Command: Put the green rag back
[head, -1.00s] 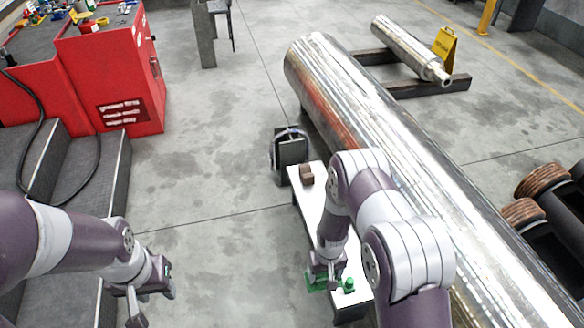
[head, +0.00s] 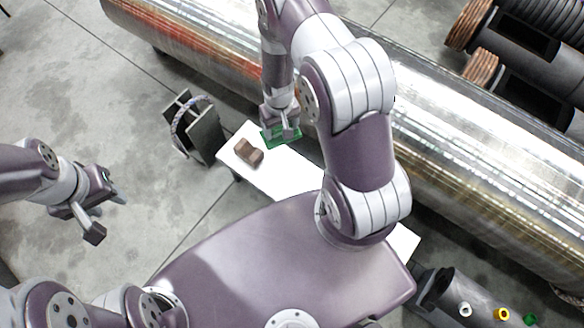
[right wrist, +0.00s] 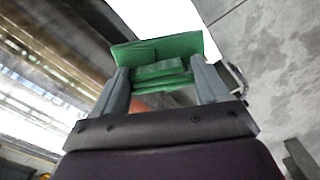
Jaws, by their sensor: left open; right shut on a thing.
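The green rag (head: 270,138) is in my right gripper (head: 283,131), over the far side of the white bench top (head: 290,175) in the head view. In the right wrist view the folded rag (right wrist: 160,50) sits between the two grey fingers, which are shut on it. The bench top (right wrist: 143,15) shows behind it. I cannot tell how high the rag is above the bench. My left gripper (head: 108,216) is open and empty, over bare floor at the left.
A brown block (head: 247,151) lies on the bench's left end. A grey bracket with a cable (head: 200,128) stands just left of it. A big shiny barrel (head: 440,130) runs behind the bench. A dark rack with coloured rings (head: 465,295) is at lower right. Floor is clear at left.

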